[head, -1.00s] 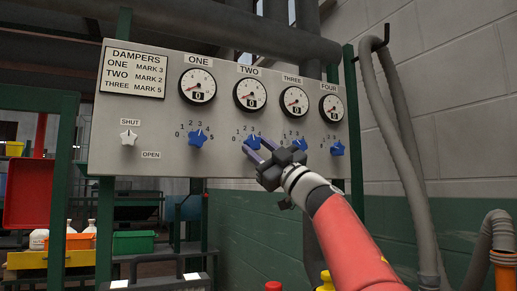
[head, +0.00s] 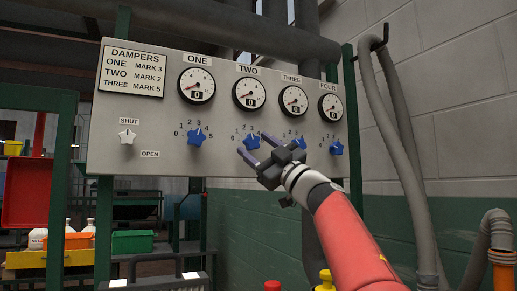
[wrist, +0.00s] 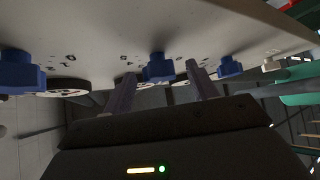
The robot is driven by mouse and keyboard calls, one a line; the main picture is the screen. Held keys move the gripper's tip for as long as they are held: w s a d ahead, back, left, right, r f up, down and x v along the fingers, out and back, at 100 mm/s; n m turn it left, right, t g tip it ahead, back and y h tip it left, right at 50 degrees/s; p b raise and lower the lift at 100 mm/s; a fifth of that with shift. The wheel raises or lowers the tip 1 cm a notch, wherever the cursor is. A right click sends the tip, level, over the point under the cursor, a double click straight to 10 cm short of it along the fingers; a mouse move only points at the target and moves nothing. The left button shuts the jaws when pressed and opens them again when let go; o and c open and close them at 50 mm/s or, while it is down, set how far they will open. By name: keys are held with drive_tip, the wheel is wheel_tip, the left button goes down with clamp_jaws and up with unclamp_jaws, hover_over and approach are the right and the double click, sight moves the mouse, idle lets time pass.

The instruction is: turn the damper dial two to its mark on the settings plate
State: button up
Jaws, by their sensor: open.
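Dial two (head: 251,141) is a blue star-shaped knob under the gauge labelled TWO (head: 250,93), whose window reads 0. A numbered scale arcs over the knob, partly hard to read. The settings plate (head: 133,72) at the panel's upper left lists ONE mark 3, TWO mark 2, THREE mark 5. My gripper (head: 256,152) is open in front of dial two, its fingers spread to either side of it. In the wrist view, dial two (wrist: 159,67) shows between the two fingertips (wrist: 161,72). I cannot tell whether they touch it.
A white shut/open knob (head: 127,137) sits at far left. Grey hoses (head: 401,160) hang right of the panel (head: 225,165).

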drive_tip(key=b+v, duration=0.3)
drive_tip(key=v, duration=0.4)
drive_tip(key=shift+s+d+f+b, duration=0.15)
drive_tip(key=shift+d+f+b, duration=0.1)
drive_tip(key=shift+d+b, duration=0.05)
